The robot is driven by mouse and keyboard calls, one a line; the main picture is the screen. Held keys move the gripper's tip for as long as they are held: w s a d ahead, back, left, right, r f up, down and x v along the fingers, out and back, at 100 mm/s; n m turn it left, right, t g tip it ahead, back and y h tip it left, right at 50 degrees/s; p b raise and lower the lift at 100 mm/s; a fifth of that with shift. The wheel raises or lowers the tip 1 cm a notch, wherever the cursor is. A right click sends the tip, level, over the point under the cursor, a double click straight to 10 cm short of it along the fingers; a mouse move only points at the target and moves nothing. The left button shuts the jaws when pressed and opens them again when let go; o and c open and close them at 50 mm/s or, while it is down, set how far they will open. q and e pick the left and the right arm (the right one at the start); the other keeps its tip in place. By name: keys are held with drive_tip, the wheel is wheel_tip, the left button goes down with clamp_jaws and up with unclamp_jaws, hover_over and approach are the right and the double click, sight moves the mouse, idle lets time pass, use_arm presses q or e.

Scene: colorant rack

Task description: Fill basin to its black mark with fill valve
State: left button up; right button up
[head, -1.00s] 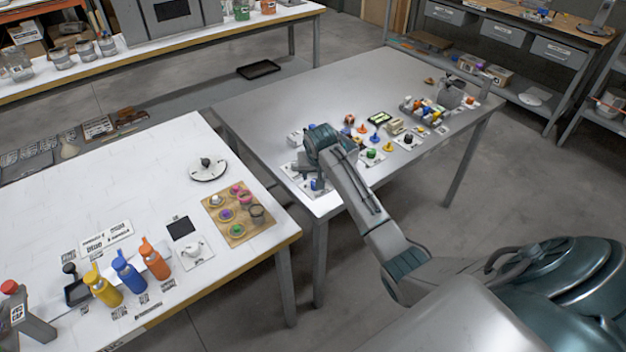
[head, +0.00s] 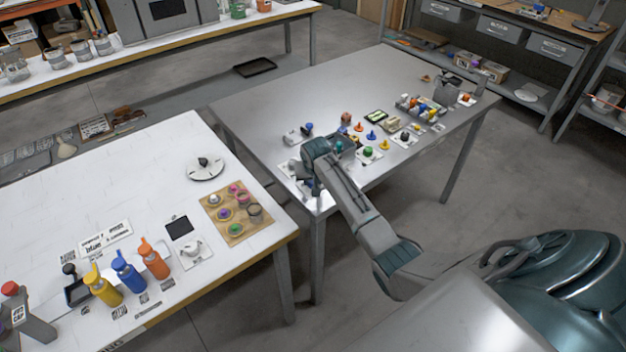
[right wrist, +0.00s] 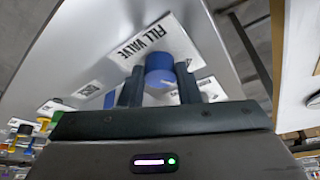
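The fill valve is a blue round knob (right wrist: 162,70) beside a white card reading FILL VALVE (right wrist: 155,38) in the right wrist view. My right gripper (right wrist: 159,84) has its two dark fingers apart, one on each side of the knob, with a gap visible at least on the left. In the head view my right gripper (head: 307,178) is low over the near left corner of the grey table and hides the knob. A dark grey open box (head: 347,140), possibly the basin, is partly behind my right wrist. Its black mark and water level cannot be seen. My left gripper is out of view.
The grey table (head: 290,95) holds several small coloured knobs on cards and a rack (head: 420,108) to the right. Its back left is clear. A white table (head: 130,180) at left carries bottles, a wooden paint board (head: 217,213) and a round dial (head: 207,166).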

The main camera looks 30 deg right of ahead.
drive_tip(key=shift+d+r+n+y+p, duration=0.1)
drive_tip(key=shift+r+n+y+p, duration=0.2)
drive_tip(key=shift+n+p, duration=0.7)
drive_tip(key=shift+f+n+t+y+p, duration=0.3)
drive_tip(key=shift+n+y+p, duration=0.2)
drive_tip(key=shift+n, duration=0.6)
drive_tip(key=o, duration=1)
drive_tip(key=shift+r, duration=0.1)
drive_tip(key=b+v, duration=0.2)
drive_tip(key=v, duration=0.8)
drive_tip(key=shift+s+r, duration=0.15)
drive_tip(key=shift+r, duration=0.15)
